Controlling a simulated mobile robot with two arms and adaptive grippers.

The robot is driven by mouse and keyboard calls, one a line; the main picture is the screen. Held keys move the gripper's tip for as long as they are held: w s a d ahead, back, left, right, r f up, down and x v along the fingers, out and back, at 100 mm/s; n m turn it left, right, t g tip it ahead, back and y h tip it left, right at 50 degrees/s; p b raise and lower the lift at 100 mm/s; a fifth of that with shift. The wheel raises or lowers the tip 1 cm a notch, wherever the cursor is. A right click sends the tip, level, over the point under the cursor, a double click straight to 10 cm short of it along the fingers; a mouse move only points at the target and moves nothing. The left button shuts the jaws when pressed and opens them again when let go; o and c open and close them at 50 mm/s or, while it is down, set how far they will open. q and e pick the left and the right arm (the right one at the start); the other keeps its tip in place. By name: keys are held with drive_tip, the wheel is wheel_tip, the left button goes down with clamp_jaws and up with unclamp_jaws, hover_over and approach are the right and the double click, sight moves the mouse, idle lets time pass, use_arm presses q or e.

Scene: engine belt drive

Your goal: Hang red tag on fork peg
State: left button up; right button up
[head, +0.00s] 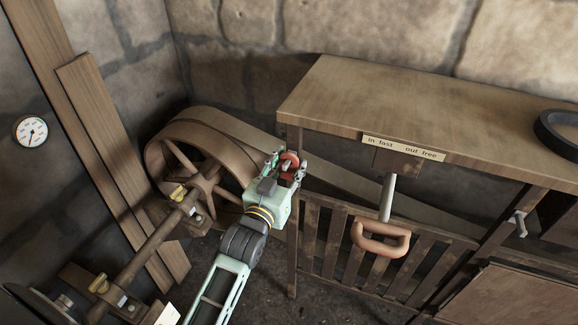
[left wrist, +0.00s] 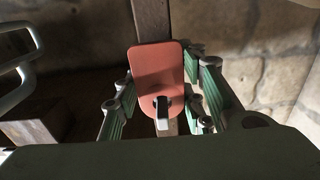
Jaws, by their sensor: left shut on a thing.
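The red tag (head: 289,158) is between the fingers of my left gripper (head: 287,168), beside the bench's left front leg. In the left wrist view the tag (left wrist: 158,70) is a flat red plate with rounded corners, between the green fingers of my left gripper (left wrist: 160,100). A small metal piece (left wrist: 163,112) shows at the tag's lower part. I cannot tell whether it is a peg passing through the tag. My right gripper is not in view.
The bench (head: 345,95) carries a label (head: 403,148) reading "in fast out free". A rod with a reddish handle (head: 380,245) hangs below it. A large belt pulley (head: 185,155) stands left of my gripper. A slatted guard (head: 350,250) fills the space under the bench.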

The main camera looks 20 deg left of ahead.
use_arm(q)
drive_tip(key=o, duration=1)
